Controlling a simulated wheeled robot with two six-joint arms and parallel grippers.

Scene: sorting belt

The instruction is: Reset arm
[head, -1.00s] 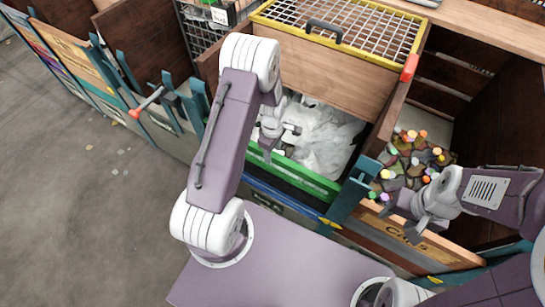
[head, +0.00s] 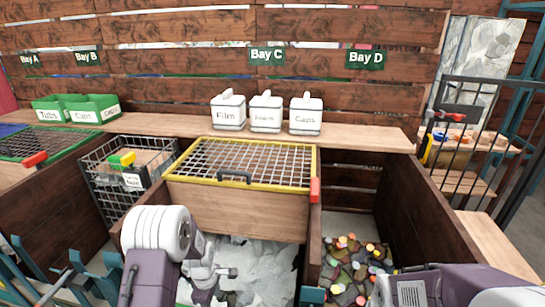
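My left arm comes up from the bottom edge in the head view. My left gripper (head: 207,285) hangs over a bin of white crumpled film (head: 262,270). Its fingers are small and partly cut off by the bottom edge, so I cannot tell whether they are open or shut. My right arm (head: 425,288) lies low at the bottom right, and its gripper is below the frame. A bin of mixed bottles with coloured caps (head: 352,262) is just left of that arm.
A yellow-framed mesh lid (head: 250,146) covers the bin's back part. A black wire basket (head: 97,190) stands left of it. Three white tubs, Film (head: 228,112), Foam (head: 266,113) and Caps (head: 306,116), and green bins (head: 75,109) stand on the back shelf. A barred fence (head: 480,130) is at right.

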